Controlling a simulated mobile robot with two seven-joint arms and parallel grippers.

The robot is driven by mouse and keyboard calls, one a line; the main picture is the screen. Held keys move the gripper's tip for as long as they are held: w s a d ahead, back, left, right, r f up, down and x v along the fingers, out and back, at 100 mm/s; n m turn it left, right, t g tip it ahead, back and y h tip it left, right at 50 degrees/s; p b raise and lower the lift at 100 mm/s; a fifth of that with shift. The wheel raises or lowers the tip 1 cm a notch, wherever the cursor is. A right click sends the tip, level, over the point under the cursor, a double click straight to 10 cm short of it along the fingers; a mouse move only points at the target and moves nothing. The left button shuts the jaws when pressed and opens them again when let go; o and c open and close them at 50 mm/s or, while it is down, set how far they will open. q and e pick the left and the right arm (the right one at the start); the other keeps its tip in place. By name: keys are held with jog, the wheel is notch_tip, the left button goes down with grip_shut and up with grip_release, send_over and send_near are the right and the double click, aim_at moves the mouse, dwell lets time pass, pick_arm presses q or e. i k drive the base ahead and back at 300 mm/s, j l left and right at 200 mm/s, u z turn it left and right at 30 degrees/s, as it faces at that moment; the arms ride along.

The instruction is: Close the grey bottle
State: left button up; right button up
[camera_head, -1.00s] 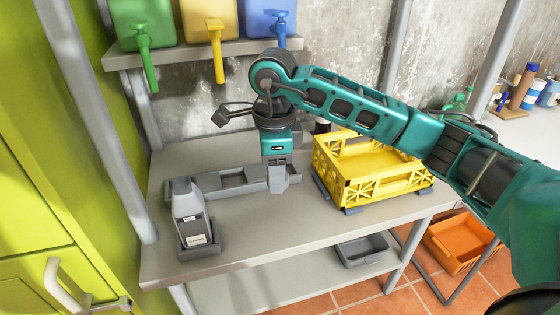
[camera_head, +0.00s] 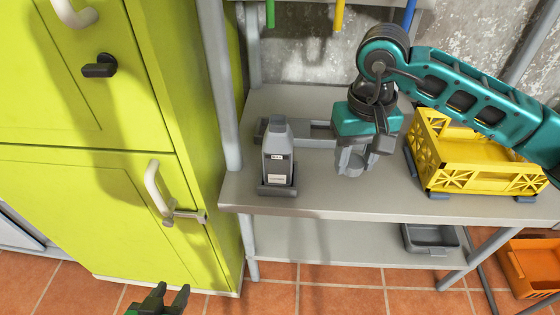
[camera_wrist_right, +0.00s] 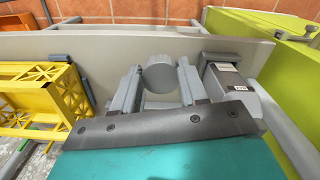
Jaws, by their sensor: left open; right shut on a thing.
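The grey bottle (camera_head: 277,156) stands upright in a dark holder (camera_head: 276,191) on the grey table, with a pale label on its front. It also shows in the right wrist view (camera_wrist_right: 236,92), right of my fingers. My right gripper (camera_head: 352,163) is right of the bottle and apart from it. It is shut on a round grey piece that looks like a cap (camera_wrist_right: 158,75), seen between its fingers in the right wrist view. My left gripper (camera_head: 168,300) is open and empty at the bottom edge of the head view, in front of the green cabinet.
A grey rack (camera_head: 317,136) lies behind the bottle. A yellow crate (camera_head: 480,178) stands on the table to the right. The green cabinet (camera_head: 110,210) with handles stands left of the table. A grey tray (camera_head: 430,238) sits on the lower shelf; an orange crate (camera_head: 530,265) is further right.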

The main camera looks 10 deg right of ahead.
aim_at(278, 145)
jog(key=l+u, duration=0.25)
jog(key=l, duration=0.25)
jog(key=k+l+u, duration=0.1)
jog(key=l+u, duration=0.15)
jog(key=l, duration=0.2)
jog(key=k+l+u, duration=0.1)
jog(key=l+u, duration=0.15)
jog(key=l, duration=0.25)
